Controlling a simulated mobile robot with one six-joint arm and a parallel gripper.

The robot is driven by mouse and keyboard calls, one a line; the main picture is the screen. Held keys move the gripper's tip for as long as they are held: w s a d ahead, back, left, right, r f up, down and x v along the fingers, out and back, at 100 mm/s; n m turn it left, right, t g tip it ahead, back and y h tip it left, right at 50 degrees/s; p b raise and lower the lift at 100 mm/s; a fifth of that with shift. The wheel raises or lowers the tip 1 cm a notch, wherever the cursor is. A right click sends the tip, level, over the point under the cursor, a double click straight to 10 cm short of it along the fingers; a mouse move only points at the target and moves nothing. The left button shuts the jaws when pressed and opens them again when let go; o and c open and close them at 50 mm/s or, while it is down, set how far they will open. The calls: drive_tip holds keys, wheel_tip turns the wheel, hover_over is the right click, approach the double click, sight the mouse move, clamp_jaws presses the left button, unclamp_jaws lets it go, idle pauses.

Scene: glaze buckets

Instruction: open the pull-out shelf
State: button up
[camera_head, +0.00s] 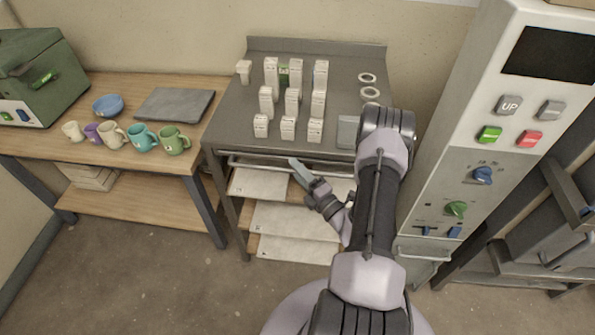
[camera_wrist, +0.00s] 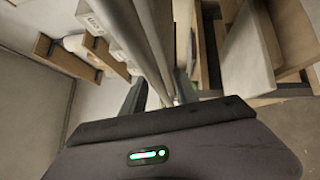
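The pull-out shelf shows as a narrow front under the grey metal worktop, with a long pale handle bar (camera_head: 262,165) along it. The shelf appears pushed in beneath the top. In the wrist view, the bar (camera_wrist: 152,35) runs down between the two dark fingers of my gripper (camera_wrist: 161,92). The fingers stand apart on either side of it, and I see no clear contact. The shelf's inside is hidden.
Several white containers stand on the metal worktop (camera_head: 232,120). Pale boards (camera_head: 290,220) lie on lower levels beneath it. A wooden bench (camera_head: 100,159) with mugs and a blue bowl (camera_head: 107,105) is at left. A control cabinet (camera_head: 470,140) stands close at right. Floor in front is clear.

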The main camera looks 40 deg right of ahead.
clamp_jaws()
idle(1.4)
